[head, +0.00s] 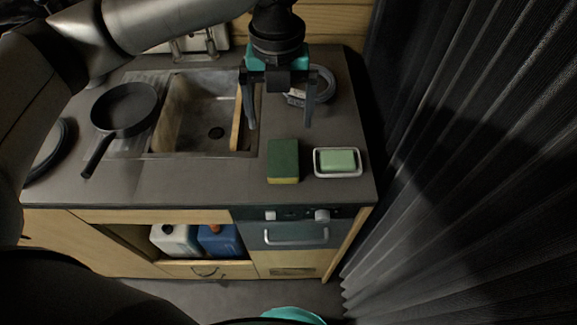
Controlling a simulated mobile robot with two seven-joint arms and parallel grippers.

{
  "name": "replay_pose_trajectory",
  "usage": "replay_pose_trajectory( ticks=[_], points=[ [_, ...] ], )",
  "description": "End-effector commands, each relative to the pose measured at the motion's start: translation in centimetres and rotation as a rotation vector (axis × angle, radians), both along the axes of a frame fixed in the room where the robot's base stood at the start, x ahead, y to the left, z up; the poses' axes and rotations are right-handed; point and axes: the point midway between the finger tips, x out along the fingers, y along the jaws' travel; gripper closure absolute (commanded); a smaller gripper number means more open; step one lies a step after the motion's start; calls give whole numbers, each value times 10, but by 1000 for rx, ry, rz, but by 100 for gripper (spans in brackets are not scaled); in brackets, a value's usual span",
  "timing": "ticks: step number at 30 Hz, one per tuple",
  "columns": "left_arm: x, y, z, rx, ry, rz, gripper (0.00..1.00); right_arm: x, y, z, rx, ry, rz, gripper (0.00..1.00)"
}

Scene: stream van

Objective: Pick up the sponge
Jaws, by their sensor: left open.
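The sponge (283,161) has a green top and a yellow edge. It lies on the grey counter (210,186) near the front, just right of the sink. My left gripper (280,125) is open and empty. It points down above the counter, with its two fingers apart, a little behind the sponge in the picture. I see no contact between the fingers and the sponge. My right gripper is not in view.
A white dish with green soap (337,160) stands right beside the sponge. The sink (190,115) and a black pan (124,108) are to the left. A round metal item (321,82) is behind the gripper. A dark curtain (470,160) hangs at the right.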

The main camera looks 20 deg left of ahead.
Motion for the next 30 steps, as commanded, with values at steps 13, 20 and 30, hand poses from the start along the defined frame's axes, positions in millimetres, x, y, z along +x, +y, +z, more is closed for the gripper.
replay_pose_trajectory(
  ticks=[13, 20, 30],
  points=[
    [1, 0, -75, -1, 0, 5, 0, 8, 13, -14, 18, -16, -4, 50],
    [1, -1, -90, -1, 2, 5, 0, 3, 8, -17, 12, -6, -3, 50],
    [2, -3, -129, -1, 0, 4, 0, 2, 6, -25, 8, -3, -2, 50]
  ],
)
